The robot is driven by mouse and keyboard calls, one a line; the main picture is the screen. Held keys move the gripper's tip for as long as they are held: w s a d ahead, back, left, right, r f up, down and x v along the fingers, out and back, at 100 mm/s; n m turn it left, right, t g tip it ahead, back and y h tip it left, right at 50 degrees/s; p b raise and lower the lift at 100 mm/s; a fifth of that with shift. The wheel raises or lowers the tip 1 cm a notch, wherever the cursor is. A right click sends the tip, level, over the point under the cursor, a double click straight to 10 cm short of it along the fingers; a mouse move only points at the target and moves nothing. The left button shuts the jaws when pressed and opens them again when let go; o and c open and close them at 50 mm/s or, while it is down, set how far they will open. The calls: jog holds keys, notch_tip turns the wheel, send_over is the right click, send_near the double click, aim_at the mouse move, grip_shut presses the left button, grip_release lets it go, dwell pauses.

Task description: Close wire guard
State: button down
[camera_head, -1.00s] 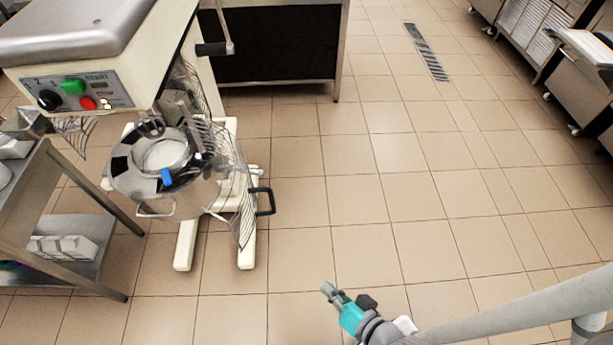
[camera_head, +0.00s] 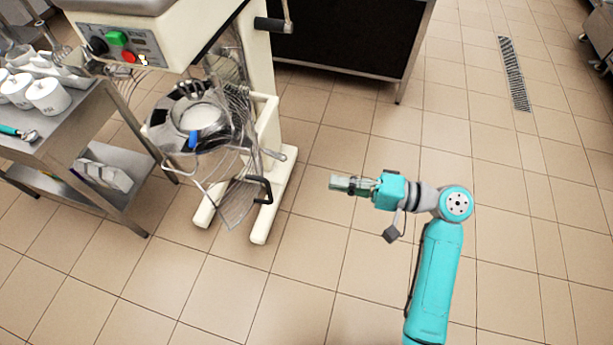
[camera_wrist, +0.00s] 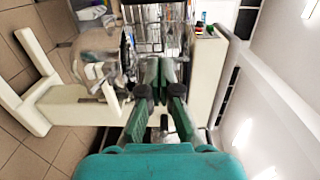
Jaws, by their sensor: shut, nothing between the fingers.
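The wire guard (camera_head: 238,197) is a thin metal mesh on the cream floor mixer (camera_head: 268,110). It stands swung out at the right side of the steel bowl (camera_head: 160,142), with part of it hanging low beside a black handle. The bowl's top is uncovered from above, with a blue piece on its rim. My gripper (camera_head: 336,183) is shut and empty, to the right of the guard and apart from it, pointing left. In the wrist view, my gripper (camera_wrist: 160,70) points at the mixer, with the bowl (camera_wrist: 100,50) at upper left; the guard is hard to make out there.
A steel table (camera_head: 75,125) with white canisters (camera_head: 47,96) stands left of the mixer. A dark-fronted counter (camera_head: 350,38) is behind it. Tiled floor is clear between my arm and the mixer and to the right.

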jog(key=a+r+n+g, duration=0.1)
jog(key=a+r, duration=0.1)
jog(key=a, duration=0.9)
jog(key=shift+a, duration=0.2)
jog(key=shift+a+f, duration=0.1)
dwell(0.3)
